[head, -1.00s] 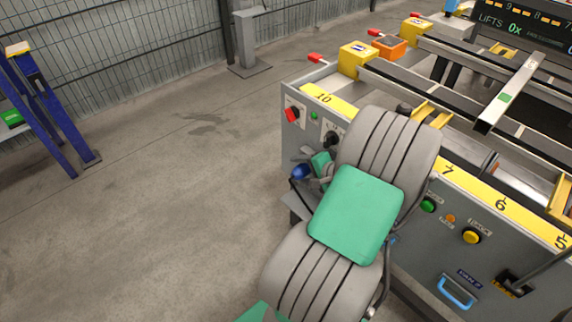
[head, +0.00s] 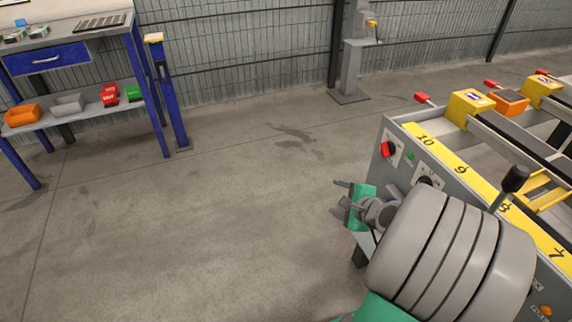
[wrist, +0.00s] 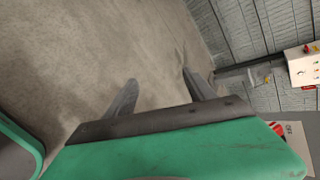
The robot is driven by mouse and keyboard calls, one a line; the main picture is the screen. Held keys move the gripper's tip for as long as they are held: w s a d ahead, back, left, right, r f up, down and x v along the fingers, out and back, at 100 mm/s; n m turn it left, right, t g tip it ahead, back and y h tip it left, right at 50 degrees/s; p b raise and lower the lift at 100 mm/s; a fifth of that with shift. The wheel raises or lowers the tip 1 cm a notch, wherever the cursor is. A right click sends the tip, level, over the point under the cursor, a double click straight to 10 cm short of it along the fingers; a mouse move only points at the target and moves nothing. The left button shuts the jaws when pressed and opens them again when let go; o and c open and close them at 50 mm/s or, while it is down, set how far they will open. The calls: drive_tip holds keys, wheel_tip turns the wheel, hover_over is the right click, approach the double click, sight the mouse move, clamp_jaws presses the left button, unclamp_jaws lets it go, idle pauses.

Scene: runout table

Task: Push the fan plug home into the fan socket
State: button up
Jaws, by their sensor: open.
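My gripper (head: 338,198) is out past the left end of the grey runout table (head: 398,160), over open floor. Its two fingers are apart and point left in the head view. In the wrist view the open fingers (wrist: 160,78) have only bare floor and fence beyond them, with nothing between them. I cannot make out the fan plug or the fan socket in either view now. My arm covers much of the table's front panel in the head view.
A black-knobbed lever (head: 515,179) rises near mark 8. A blue-legged workbench (head: 90,52) stands at the left against the fence. The floor (head: 200,220) between is clear.

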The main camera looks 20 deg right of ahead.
drive_tip(key=w+a+r+m+t+y+b, duration=0.1)
drive_tip(key=w+a+r+m+t, duration=0.1)
drive_tip(key=a+r+m, duration=0.2)
drive_tip(key=w+a+r+m+t+y+b, duration=0.1)
drive_tip(key=w+a+r+m+t+y, duration=0.1)
drive_tip(key=a+r+m, duration=0.3)
drive_tip(key=shift+w+a+r+m+t+b, duration=0.45)
drive_tip(key=shift+w+a+r, duration=0.3)
drive_tip(key=shift+a+r, duration=1.3)
drive_tip(key=shift+a+f, duration=0.2)
